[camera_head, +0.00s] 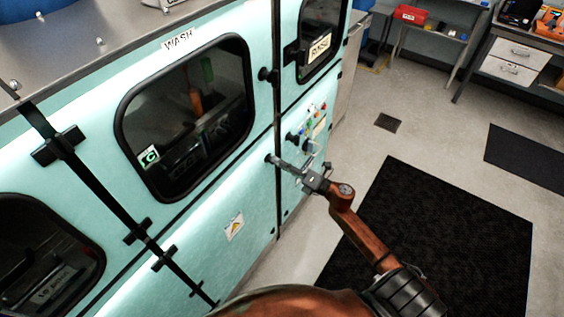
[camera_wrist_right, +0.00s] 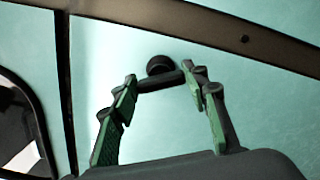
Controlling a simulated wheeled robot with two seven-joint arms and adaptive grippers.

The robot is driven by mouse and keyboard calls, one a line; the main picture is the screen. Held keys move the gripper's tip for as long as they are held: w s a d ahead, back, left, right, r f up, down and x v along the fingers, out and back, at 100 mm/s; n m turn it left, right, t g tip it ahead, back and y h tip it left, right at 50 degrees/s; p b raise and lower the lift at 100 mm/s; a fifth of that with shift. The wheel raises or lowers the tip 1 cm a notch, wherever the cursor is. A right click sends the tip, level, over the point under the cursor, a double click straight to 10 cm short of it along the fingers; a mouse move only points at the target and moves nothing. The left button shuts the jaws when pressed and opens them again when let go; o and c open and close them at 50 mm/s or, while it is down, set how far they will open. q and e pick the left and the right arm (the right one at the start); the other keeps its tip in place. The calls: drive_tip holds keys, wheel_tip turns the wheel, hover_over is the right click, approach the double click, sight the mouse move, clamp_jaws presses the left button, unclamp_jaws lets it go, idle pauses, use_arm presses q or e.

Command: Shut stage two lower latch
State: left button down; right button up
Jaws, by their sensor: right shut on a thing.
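The lower latch (camera_head: 270,159), a small black knob with a short bar, sits on the right edge of the pale teal WASH door (camera_head: 235,190). It also shows in the right wrist view as a dark round knob with a bar (camera_wrist_right: 160,65) in front of the panel. My right gripper (camera_head: 284,164) is at this latch, its green-padded fingers (camera_wrist_right: 160,80) on either side of the bar and shut on it. Parts of the latch are hidden by the fingers in the head view. My left gripper is not in view.
An upper latch (camera_head: 265,75) sits above on the same door edge. The RINSE panel (camera_head: 320,48) and small coloured controls (camera_head: 312,125) are right of the seam. A black mat (camera_head: 440,235) lies on open floor. A workbench with drawers (camera_head: 513,60) stands at upper right.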

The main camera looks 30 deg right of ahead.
drive_tip(key=m+p, duration=0.3)
drive_tip(key=m, duration=0.2)
drive_tip(key=shift+m, duration=0.3)
drive_tip(key=shift+d+f+p, duration=0.1)
drive_tip(key=shift+p, duration=0.2)
drive_tip(key=o, duration=1.2)
drive_tip(key=shift+c, duration=0.2)
drive_tip(key=v, duration=1.2)
